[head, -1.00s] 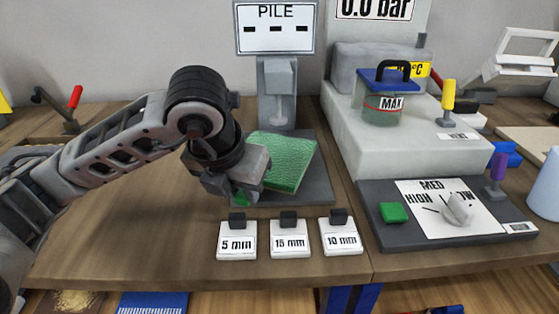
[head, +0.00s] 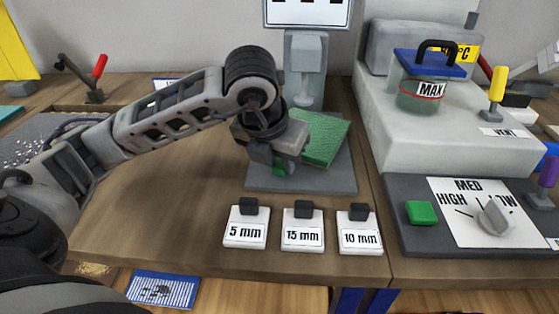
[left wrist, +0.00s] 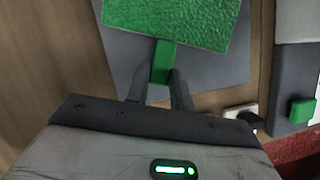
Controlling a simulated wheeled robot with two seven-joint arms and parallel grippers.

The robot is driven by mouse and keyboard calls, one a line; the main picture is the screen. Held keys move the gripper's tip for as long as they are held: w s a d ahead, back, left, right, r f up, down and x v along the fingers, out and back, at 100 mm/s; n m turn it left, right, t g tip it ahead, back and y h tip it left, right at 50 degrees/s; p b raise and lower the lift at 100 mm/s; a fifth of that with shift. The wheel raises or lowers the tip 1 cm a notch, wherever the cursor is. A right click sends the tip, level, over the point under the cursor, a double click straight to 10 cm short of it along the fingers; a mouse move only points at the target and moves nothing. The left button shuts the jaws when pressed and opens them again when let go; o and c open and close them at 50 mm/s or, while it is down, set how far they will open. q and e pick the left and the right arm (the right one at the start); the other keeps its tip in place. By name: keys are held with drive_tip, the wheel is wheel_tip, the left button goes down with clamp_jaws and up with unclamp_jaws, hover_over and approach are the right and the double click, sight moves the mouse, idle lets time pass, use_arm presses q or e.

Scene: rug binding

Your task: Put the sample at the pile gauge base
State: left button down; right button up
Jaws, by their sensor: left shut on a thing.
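The sample is a green textured square (head: 325,139) with a narrow green tab (left wrist: 162,62). My left gripper (head: 281,166) is shut on the tab; its two fingers also show on either side of it in the left wrist view (left wrist: 160,88). The square reaches out beyond the fingertips, over the dark grey pile gauge base (head: 308,184). I cannot tell whether it touches the base. The gauge's grey column (head: 306,75) stands behind, with its display cut off at the top. Part of the sample is hidden behind the gripper. My right gripper is not in view.
White blocks marked 5 mm (head: 246,233), 15 mm (head: 302,236) and 10 mm (head: 360,238) stand in front of the base. A grey machine with a MAX jar (head: 420,95) and a dial panel (head: 415,240) is at right.

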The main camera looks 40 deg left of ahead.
use_arm(q)
drive_tip(key=c, duration=1.2)
unclamp_jaws()
drive_tip(key=shift+f, duration=0.1)
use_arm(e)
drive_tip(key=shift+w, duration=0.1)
use_arm(q)
drive_tip(key=p+v, duration=0.2)
drive_tip(key=v, duration=1)
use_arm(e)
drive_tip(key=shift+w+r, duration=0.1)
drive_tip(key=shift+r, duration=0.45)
use_arm(q)
drive_tip(key=shift+w+p, duration=0.1)
drive_tip(key=shift+p, duration=0.2)
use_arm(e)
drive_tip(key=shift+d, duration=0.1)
